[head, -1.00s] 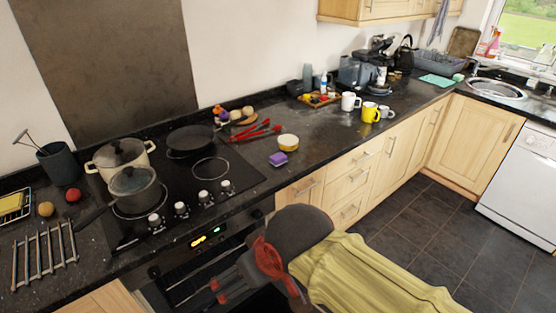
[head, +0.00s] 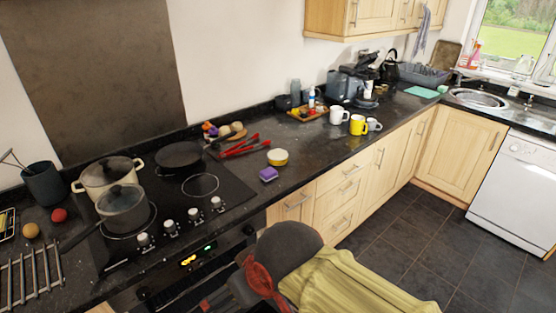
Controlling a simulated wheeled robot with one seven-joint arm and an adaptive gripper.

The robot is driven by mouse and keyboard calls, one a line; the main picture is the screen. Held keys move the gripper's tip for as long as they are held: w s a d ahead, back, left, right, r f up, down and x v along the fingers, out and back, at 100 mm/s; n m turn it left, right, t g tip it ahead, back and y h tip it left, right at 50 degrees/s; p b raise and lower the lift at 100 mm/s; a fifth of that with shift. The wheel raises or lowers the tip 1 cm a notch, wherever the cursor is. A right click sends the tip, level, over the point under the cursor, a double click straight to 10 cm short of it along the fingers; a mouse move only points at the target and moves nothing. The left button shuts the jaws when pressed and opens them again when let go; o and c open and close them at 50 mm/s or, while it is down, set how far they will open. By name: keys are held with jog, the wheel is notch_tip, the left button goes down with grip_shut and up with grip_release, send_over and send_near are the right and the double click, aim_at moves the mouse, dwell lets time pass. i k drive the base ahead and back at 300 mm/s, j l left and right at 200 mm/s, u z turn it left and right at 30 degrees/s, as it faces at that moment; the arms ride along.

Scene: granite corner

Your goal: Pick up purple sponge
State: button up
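The purple sponge (head: 269,174) lies on the dark granite counter (head: 310,165), near its front edge. It sits to the right of the hob and in front of a round yellow-and-white item (head: 278,157). Nothing touches the sponge. My gripper (head: 214,303) shows only in part at the bottom edge, as dark and red pieces, below and to the left of the sponge and well apart from it. Most of it is cut off, so I cannot tell if its fingers are open or shut. My arm covers part of the oven and floor.
Red-handled tongs (head: 240,146) lie behind the sponge. The hob holds a cream pot (head: 106,173), a grey saucepan (head: 122,209) and a frying pan (head: 179,156). A yellow mug (head: 358,125) and white mugs stand farther right. The counter right of the sponge is clear.

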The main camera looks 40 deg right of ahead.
aim_at(269, 174)
jog(key=k+l, duration=0.2)
jog(key=l, duration=0.2)
jog(key=k+l+u, duration=0.15)
jog(key=l, duration=0.25)
jog(key=k+l, duration=0.25)
jog(key=l, duration=0.15)
jog(key=i+l+u, duration=0.1)
jog(key=l, duration=0.3)
jog(key=i+l+u, duration=0.1)
jog(key=l, duration=0.3)
jog(key=i+l, duration=0.15)
jog(key=l, duration=0.25)
jog(key=i+l+u, duration=0.15)
jog(key=l, duration=0.25)
jog(key=i+l+u, duration=0.1)
jog(key=i+l, duration=0.45)
jog(key=i, duration=0.1)
